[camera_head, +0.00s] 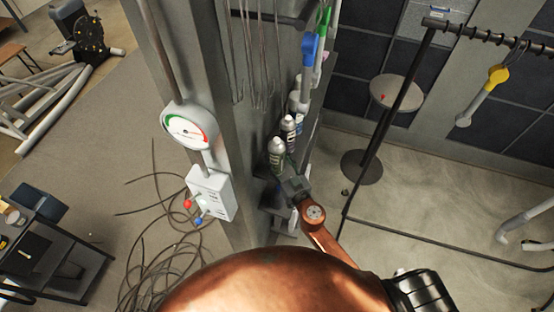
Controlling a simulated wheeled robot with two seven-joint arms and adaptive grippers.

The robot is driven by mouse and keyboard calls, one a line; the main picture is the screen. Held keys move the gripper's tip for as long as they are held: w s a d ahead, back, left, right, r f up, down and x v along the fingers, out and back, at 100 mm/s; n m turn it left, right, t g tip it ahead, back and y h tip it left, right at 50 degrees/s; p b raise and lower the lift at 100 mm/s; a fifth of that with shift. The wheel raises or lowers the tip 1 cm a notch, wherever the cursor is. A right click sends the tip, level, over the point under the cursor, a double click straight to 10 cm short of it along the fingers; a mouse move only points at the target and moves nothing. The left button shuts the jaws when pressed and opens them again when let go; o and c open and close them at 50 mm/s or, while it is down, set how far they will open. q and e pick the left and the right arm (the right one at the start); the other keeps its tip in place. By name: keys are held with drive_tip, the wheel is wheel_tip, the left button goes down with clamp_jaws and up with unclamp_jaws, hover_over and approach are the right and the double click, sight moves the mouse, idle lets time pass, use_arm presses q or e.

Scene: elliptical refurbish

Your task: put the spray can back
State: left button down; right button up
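Several spray cans with silver-grey tops stand in a row along the right side of a grey pillar. The nearest spray can (277,151) has a dark body, and its lower part is hidden. A second can (289,127) stands just behind it, and others are farther back. My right gripper (288,182) is dark, at the end of a copper-coloured arm, and is right at the nearest can's lower part. Its fingers are small and partly hidden, so I cannot tell whether they grip the can. My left gripper is not in view.
The grey pillar (236,130) carries a round gauge (188,131) and a white switch box (211,193). Blue and green-handled tools (309,48) hang above the cans. Loose cables lie left.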

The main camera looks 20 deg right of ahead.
drive_tip(key=shift+f+b, duration=0.15)
drive_tip(key=shift+b, duration=0.15)
drive_tip(key=o, duration=1.3)
drive_tip(key=shift+s+r+p, duration=0.15)
drive_tip(key=shift+r+p, duration=0.1)
drive_tip(key=shift+p, duration=0.1)
drive_tip(key=s+b, duration=0.1)
drive_tip(key=s, duration=0.3)
drive_tip(key=s+d+b, duration=0.1)
drive_tip(key=s, duration=0.2)
drive_tip(key=s+d+b, duration=0.1)
drive_tip(key=s, duration=0.3)
drive_tip(key=shift+s+d, duration=0.15)
drive_tip(key=shift+s, duration=0.15)
drive_tip(key=shift+f, duration=0.1)
